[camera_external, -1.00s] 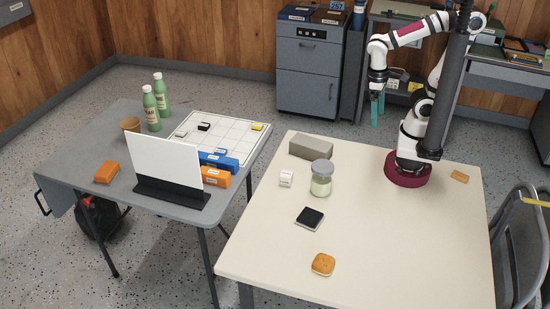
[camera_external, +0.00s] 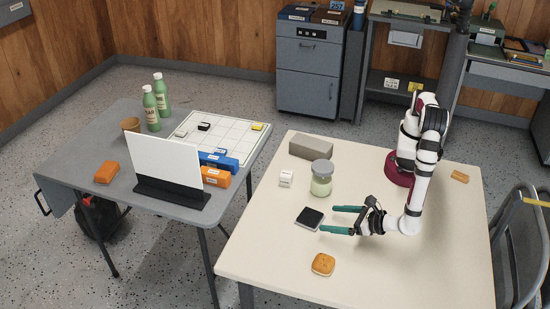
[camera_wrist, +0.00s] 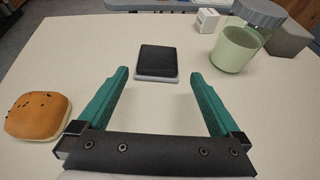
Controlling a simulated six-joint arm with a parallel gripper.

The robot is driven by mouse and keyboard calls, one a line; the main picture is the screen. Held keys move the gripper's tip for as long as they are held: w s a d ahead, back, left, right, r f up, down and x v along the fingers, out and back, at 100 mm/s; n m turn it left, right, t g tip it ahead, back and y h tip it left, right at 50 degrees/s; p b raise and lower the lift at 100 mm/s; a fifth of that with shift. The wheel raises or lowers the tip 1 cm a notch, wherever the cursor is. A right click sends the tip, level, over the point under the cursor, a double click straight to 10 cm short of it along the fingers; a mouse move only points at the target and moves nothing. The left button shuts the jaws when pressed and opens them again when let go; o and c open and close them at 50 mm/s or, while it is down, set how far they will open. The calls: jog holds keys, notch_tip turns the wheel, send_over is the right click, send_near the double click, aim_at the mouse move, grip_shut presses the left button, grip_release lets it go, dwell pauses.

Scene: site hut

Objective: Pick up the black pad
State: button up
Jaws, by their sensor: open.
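The black pad (camera_external: 310,217) lies flat on the cream table (camera_external: 400,274), a small dark square with a pale base. It also shows in the wrist view (camera_wrist: 157,61), ahead of my fingertips and between their lines. My gripper (camera_external: 336,219) is open and empty, low over the table just right of the pad, with its teal fingers pointing left towards it. In the wrist view the two teal fingers of my gripper (camera_wrist: 158,78) are spread wide, and the pad is apart from them. Nothing hides the pad.
A bun (camera_external: 323,264) lies in front of my gripper. A green jar with a grey lid (camera_external: 321,179), a small white box (camera_external: 286,178) and a grey block (camera_external: 312,147) stand behind the pad. The table's front right is clear. A gap separates the grey table (camera_external: 140,201).

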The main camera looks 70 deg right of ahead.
aim_at(312, 217)
jog(key=x, duration=0.7)
jog(key=shift+a+r, duration=0.1)
jog(key=shift+r, duration=0.05)
jog(key=c, duration=1.1)
